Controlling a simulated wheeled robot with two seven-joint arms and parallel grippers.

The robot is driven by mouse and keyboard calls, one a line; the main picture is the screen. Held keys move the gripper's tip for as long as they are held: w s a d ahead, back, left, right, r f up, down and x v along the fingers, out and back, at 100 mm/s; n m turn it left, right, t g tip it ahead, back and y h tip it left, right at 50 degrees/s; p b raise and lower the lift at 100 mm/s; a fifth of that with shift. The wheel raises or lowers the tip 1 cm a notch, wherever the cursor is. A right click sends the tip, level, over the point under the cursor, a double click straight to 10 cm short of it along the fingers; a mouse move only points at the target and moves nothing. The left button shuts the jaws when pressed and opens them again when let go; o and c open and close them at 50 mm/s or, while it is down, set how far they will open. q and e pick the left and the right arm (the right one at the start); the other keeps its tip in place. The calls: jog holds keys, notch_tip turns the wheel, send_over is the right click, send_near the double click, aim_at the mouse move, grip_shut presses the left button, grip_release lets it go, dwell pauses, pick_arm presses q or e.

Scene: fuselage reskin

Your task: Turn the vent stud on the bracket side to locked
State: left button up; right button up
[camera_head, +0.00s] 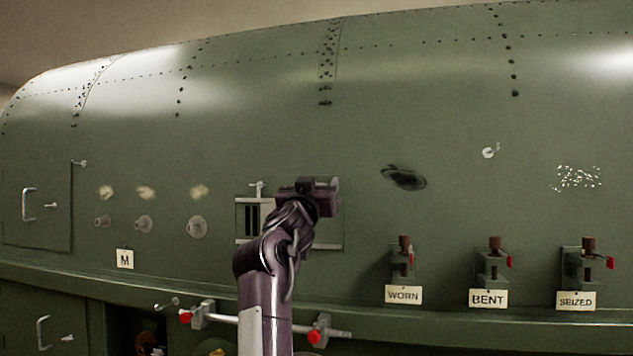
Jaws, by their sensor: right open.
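A vent panel (240,235) with dark slots is set in the green fuselage skin, left of centre in the head view. A small pale stud (257,188) with a cross handle stands at its upper left part. My right gripper (322,186) is open, in front of the panel's right part, on the side toward the labelled brackets. The gripper and my right arm hide the middle and upper right of the panel. Any stud there is hidden, and I cannot tell whether the gripper touches anything. My left gripper is out of view.
Brackets labelled WORN (404,295), BENT (488,298) and SEIZED (576,301) stick out at the right. A horizontal bar (226,318) with red-ended clamps runs below the panel. Several round grey fittings (197,227) are at the left. A dark dent (403,178) lies right of the gripper.

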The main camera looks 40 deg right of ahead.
jog(key=shift+s+a, duration=0.1)
jog(key=shift+a, duration=0.05)
jog(key=shift+a+r, duration=0.1)
jog(key=shift+c, duration=0.6)
jog(key=c, duration=0.9)
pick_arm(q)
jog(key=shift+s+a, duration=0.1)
pick_arm(e)
jog(key=shift+o, duration=0.2)
jog(key=shift+m, duration=0.7)
jog(key=m+g, duration=0.1)
jog(key=m, duration=0.1)
jog(key=m+g+h, duration=0.1)
jog(key=shift+f+m, duration=0.2)
jog(key=shift+m, duration=0.2)
jog(key=shift+f+m+g+h, duration=0.1)
jog(key=shift+m+g+h, duration=0.15)
jog(key=shift+m+g, duration=0.6)
jog(key=shift+f+m+g+h, duration=0.1)
jog(key=shift+m+g+h, duration=0.15)
jog(key=shift+m, duration=1.5)
